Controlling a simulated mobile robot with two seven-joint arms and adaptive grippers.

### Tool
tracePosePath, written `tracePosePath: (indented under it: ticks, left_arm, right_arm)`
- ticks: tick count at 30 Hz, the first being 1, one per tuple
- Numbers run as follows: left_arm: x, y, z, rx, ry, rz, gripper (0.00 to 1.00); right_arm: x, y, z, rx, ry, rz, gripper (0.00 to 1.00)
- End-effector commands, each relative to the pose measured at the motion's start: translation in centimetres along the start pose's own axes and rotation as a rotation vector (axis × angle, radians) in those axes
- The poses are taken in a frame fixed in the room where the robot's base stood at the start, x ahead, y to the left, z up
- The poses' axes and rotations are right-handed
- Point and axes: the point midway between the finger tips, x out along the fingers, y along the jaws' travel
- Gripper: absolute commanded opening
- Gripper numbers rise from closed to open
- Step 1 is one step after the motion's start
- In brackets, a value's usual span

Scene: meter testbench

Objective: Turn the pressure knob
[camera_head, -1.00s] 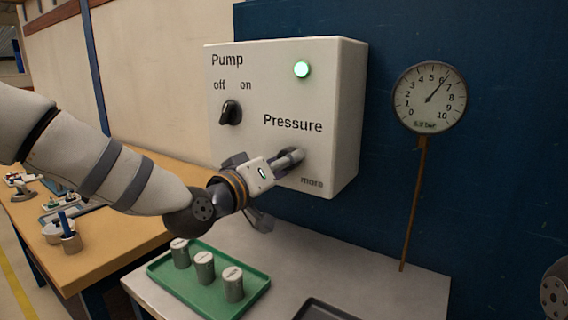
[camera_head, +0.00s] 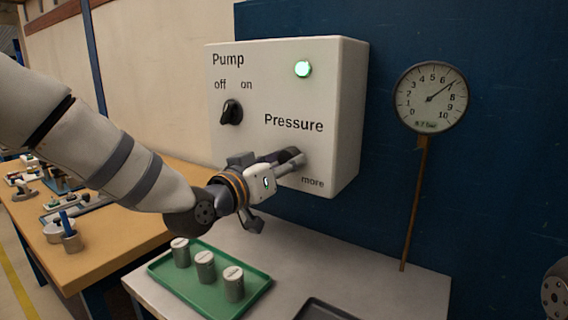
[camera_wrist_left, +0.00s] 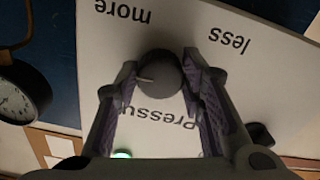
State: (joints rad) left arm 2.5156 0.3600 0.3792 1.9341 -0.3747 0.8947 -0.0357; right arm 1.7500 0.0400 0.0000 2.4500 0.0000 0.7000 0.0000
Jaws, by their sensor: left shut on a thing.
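The white box (camera_head: 343,130) on the blue wall carries the dark round pressure knob (camera_wrist_left: 160,74), under the word "Pressure". My left gripper (camera_head: 291,161) reaches it from the left and is shut on it. In the left wrist view the gripper fingers (camera_wrist_left: 159,84) flank the knob, whose pale pointer mark faces left. In the head view the gripper mostly hides the knob. My right gripper is not in view.
The pump switch (camera_head: 231,112) and a lit green lamp (camera_head: 303,69) are on the box. Below, a green tray (camera_head: 243,304) with three metal cylinders and a dark tray (camera_head: 322,309) sit on the pale table (camera_head: 402,284). A wooden bench stands at left.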

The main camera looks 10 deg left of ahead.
Motion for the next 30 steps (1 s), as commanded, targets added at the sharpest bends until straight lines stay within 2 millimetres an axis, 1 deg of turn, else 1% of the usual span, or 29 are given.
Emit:
tracePosePath:
  ticks: [5,6,8,9,17,20,23,27,30]
  left_arm:
    - [0.0,0.0,-0.2,0.0,0.006,0.0,0.08]
    - [0.0,0.0,-0.3,0.0,0.006,0.0,0.38]
    - [0.0,0.0,-0.2,0.0,0.005,0.0,0.52]
    - [0.0,0.0,-0.2,0.0,0.005,0.0,0.56]
    - [0.0,0.0,-0.1,-0.002,0.002,0.0,0.56]
    - [-1.0,0.0,-0.1,-0.002,0.001,-0.001,0.56]
    - [-3.3,0.0,-0.1,-0.006,0.001,-0.001,0.56]
    - [-7.3,0.0,-0.2,-0.004,0.003,-0.001,0.56]
    - [-9.6,0.1,-0.2,-0.004,0.004,0.0,0.56]
  right_arm:
    - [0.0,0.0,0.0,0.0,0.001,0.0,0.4]
    - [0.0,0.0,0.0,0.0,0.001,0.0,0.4]
    - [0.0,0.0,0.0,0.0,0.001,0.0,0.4]
    - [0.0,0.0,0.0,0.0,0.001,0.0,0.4]
    - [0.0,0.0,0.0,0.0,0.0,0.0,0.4]
    - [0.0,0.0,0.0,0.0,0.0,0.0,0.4]
    - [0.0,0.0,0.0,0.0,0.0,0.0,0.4]
    - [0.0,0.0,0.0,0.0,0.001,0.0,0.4]
    - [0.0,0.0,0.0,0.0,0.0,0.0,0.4]
